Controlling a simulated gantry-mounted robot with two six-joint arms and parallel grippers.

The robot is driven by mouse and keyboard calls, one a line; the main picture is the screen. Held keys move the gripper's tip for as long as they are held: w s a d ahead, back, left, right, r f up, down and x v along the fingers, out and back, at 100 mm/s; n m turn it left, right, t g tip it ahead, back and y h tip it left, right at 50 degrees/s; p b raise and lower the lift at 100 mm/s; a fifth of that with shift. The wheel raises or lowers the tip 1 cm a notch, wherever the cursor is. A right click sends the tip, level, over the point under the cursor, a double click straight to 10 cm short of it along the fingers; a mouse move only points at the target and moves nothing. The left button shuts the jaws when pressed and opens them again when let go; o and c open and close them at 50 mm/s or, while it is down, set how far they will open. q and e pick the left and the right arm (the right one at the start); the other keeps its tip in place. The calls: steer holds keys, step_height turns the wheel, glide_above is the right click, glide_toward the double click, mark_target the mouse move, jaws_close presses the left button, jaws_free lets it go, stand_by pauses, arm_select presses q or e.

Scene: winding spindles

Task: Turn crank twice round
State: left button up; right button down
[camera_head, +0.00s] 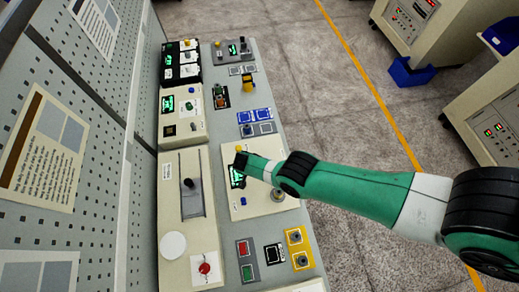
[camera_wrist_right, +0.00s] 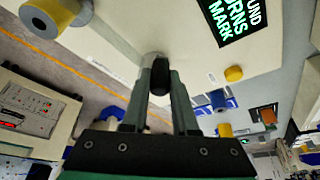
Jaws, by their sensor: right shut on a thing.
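In the wrist view my right gripper (camera_wrist_right: 160,92) is shut on a black knob (camera_wrist_right: 159,76), which appears to be the crank's handle. A green-lit display on this panel shows partly in the head view (camera_head: 237,178) and in the wrist view (camera_wrist_right: 235,16), where "TURNS" and "MARK" can be read. My left gripper is in neither view.
A round metal piece (camera_head: 277,194) stands on the panel beside my right wrist. A yellow knob (camera_wrist_right: 233,74) is close to the gripper. A slider panel (camera_head: 190,185) lies to the left, and yellow-framed switches (camera_head: 298,247) lie nearer.

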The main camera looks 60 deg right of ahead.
stand_by(0.4)
steer(key=c, duration=0.7)
jaws_free()
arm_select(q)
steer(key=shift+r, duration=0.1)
arm_select(e)
steer(key=shift+r, duration=0.15)
